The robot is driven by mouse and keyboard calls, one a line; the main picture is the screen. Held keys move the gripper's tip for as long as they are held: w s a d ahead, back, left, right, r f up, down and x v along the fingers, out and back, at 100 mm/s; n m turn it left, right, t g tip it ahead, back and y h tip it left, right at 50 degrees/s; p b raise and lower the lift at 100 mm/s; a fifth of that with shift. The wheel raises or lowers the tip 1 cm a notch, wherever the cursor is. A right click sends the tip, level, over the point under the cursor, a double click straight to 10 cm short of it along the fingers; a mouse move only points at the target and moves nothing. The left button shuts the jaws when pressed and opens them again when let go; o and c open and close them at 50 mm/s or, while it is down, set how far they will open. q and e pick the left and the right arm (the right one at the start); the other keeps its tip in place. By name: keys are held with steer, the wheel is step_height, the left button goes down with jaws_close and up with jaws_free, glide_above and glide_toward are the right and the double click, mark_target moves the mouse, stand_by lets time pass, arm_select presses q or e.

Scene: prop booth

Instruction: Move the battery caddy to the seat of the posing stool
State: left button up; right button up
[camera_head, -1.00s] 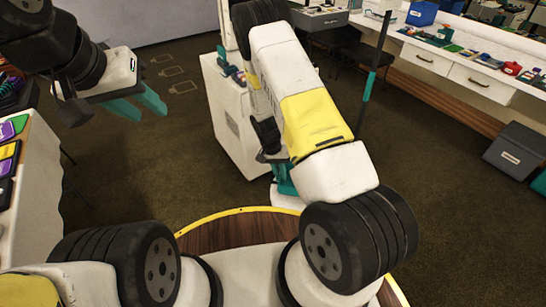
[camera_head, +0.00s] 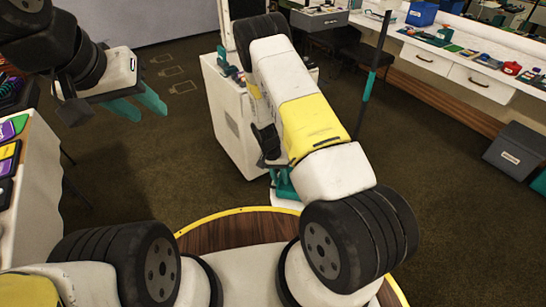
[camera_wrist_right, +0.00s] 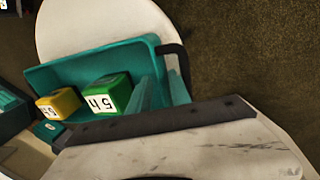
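The battery caddy (camera_wrist_right: 68,72) is a teal open tray with a dark handle (camera_wrist_right: 176,50) at its right end in the right wrist view. It holds a yellow block (camera_wrist_right: 62,101) and a green block (camera_wrist_right: 108,88). A round white seat (camera_wrist_right: 90,16) shows behind it. I cannot tell whether the caddy touches the seat. My right gripper (camera_wrist_right: 160,92) has its teal fingers at the caddy's handle end; their grip is unclear. In the head view, my right arm partly hides teal parts and the white seat (camera_head: 288,203). My left gripper (camera_head: 136,105) is open and empty at upper left.
A white cabinet (camera_head: 229,120) stands beyond my right arm. A table with colored items (camera_head: 38,185) is at the left edge. A white counter with drawers (camera_head: 465,75) runs along the right, with a grey bin (camera_head: 518,150) below. Open carpet lies between.

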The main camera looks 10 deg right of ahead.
steer(key=shift+a, duration=0.2)
steer(key=s+a+r+n+t+y, duration=0.1)
steer(key=s+r+y, duration=0.1)
steer(key=r, duration=1.6)
steer(key=s+a+r+n+t+y, duration=0.1)
steer(key=s+r+t, duration=0.1)
steer(key=r, duration=1.6)
steer(key=s+d+r+n+t+y, duration=0.1)
steer(key=s+r+n+t, duration=0.2)
steer(key=s+r, duration=1.2)
steer(key=s+t, duration=0.1)
steer(key=s, duration=0.3)
steer(key=shift+y, duration=0.3)
